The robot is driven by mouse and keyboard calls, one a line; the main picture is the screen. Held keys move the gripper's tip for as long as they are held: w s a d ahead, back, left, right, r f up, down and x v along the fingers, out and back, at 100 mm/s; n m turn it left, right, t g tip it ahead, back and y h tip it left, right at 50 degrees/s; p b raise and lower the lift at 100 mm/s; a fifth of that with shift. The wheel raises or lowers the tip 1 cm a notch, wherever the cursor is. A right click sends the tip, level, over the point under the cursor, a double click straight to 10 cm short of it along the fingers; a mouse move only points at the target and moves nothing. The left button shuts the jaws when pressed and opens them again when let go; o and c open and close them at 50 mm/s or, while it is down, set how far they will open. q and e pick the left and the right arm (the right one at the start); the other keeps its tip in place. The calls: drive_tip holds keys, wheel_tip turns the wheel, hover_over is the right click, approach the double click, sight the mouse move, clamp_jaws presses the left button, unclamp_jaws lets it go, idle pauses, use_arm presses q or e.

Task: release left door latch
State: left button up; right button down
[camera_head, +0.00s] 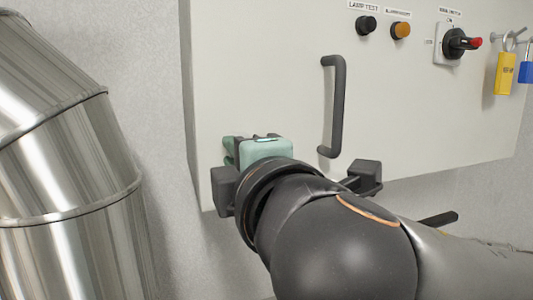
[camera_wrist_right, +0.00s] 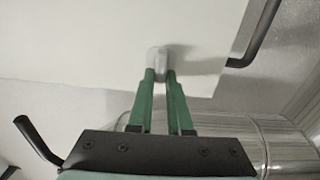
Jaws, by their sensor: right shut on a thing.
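The pale cabinet door (camera_head: 260,80) fills the upper part of the head view and shows in the wrist view (camera_wrist_right: 75,50). A small grey latch piece (camera_wrist_right: 156,58) sits at the door's lower part in the wrist view. My right gripper (camera_wrist_right: 160,76) has its green fingers close together on this piece, one on each side. In the head view my right gripper (camera_head: 230,151) is at the door's lower left corner, and its own wrist hides the latch and fingertips. My left gripper is in neither view.
A dark door handle (camera_head: 338,105) stands out just right of my right gripper. A black knob (camera_head: 366,25), an orange knob (camera_head: 400,30), a rotary switch (camera_head: 459,42) and a yellow padlock (camera_head: 506,73) are higher right. A shiny metal duct (camera_head: 70,170) stands left.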

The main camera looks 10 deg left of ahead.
drive_tip(key=c, duration=0.8)
unclamp_jaws()
drive_tip(key=shift+w+d, duration=0.2)
drive_tip(key=shift+c, duration=0.2)
drive_tip(key=b+v, duration=0.1)
drive_tip(key=v, duration=1.1)
drive_tip(key=shift+s+b, duration=0.25)
drive_tip(key=shift+b, duration=0.1)
drive_tip(key=shift+d, duration=0.1)
